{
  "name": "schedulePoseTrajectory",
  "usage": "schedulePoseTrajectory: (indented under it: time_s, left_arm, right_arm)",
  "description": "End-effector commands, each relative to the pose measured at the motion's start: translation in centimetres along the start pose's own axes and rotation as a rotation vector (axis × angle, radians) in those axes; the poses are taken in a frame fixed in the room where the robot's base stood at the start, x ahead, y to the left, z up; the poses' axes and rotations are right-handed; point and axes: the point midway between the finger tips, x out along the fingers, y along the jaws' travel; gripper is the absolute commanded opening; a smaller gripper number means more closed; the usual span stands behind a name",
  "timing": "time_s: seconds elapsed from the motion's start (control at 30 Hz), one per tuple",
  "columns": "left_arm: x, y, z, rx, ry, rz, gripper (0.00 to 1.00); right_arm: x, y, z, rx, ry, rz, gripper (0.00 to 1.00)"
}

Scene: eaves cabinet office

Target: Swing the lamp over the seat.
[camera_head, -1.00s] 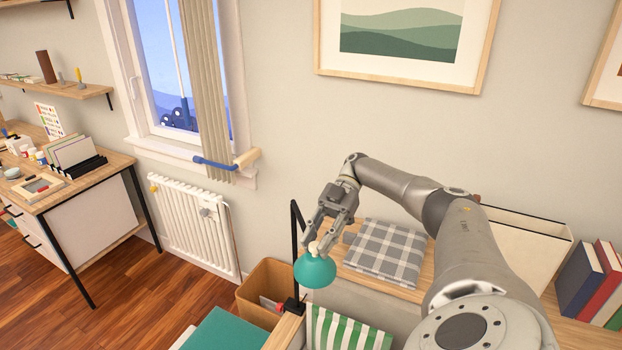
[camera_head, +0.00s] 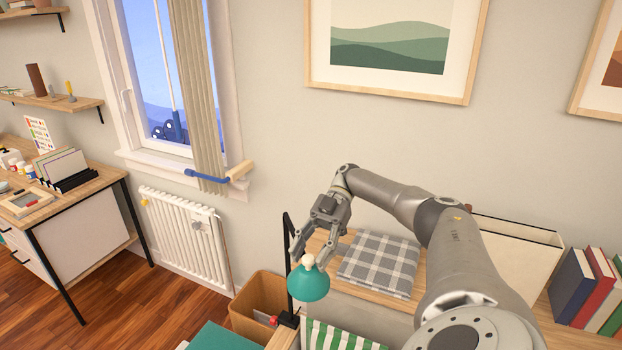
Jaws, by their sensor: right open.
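A lamp with a teal shade (camera_head: 309,284) and a thin black upright arm (camera_head: 288,255) stands at the bottom middle of the head view. A small cream knob (camera_head: 308,261) tops the shade. My right gripper (camera_head: 310,250) is just above the shade, with its open fingers pointing down around or beside the knob; I cannot tell whether they touch it. At the bottom edge are a teal cushion or pad (camera_head: 222,338) and a green-and-white striped cloth (camera_head: 338,337); which one belongs to the seat is unclear. My left gripper is not in view.
A grey checked folded cloth (camera_head: 378,262) lies on a wooden shelf behind the gripper. A cream bin (camera_head: 515,250) and several books (camera_head: 590,290) stand right. A brown box (camera_head: 262,300) is beside the lamp. A radiator (camera_head: 185,238) and desk (camera_head: 75,215) are left.

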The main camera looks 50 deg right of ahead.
Motion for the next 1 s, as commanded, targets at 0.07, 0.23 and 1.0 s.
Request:
schedulePoseTrajectory:
  time_s: [0.07,0.23,1.0]
  left_arm:
    - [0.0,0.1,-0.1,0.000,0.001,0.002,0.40]
    - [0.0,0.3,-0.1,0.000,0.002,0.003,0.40]
    - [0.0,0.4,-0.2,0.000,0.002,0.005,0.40]
  right_arm:
    - [-0.4,0.0,-0.8,-0.003,-0.003,0.002,0.46]
    - [-1.4,0.0,-3.1,-0.005,-0.003,0.002,0.46]
    - [-3.6,0.0,-8.7,-0.002,-0.001,0.001,0.46]
